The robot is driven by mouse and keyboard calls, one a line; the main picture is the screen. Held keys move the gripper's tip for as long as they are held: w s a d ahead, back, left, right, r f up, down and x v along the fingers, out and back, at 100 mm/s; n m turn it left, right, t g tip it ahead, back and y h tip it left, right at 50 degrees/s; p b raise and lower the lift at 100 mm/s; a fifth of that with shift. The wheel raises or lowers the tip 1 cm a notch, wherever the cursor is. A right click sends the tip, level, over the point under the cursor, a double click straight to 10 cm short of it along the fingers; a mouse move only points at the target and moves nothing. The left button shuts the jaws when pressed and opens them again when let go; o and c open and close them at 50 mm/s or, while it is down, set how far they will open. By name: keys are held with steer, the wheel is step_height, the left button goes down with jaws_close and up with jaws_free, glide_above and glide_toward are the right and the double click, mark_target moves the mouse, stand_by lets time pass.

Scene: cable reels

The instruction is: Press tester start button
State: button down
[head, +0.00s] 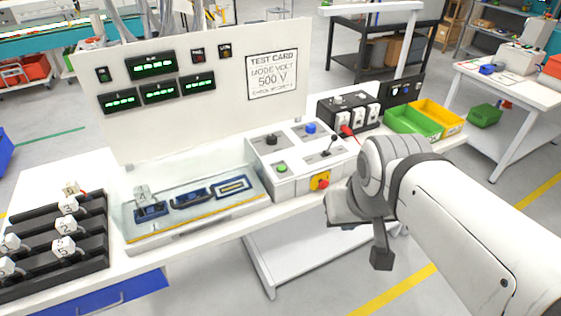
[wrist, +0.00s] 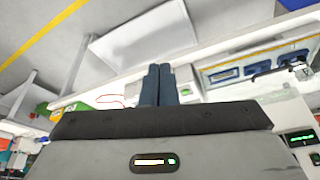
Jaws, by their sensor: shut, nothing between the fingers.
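The tester's white control box (head: 290,160) stands on the bench in the head view. Its sloped top carries a green button (head: 282,168), a black knob (head: 271,139), a blue button (head: 310,128) and a lever switch (head: 330,148). A red and yellow rotary switch (head: 320,181) is on its front. My gripper is to the right and front of the box, apart from it, its fingers not clear in the head view. In the wrist view my gripper (wrist: 159,69) is shut and empty, its fingers pointing toward the bench edge. The green button (wrist: 186,91) shows just right of them.
A clear-covered tray (head: 190,205) with blue connectors lies left of the box. A black rack (head: 60,245) with numbered white blocks is further left. A panel (head: 215,110) with displays and a 500 V test card stands behind. Green (head: 412,122) and yellow bins sit right.

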stand_by(0.3)
step_height(320, 180, down, 6)
steer(key=b, duration=0.5)
steer(key=shift+w+g, duration=0.2)
steer(key=shift+g, duration=0.1)
steer(key=shift+f, duration=0.1)
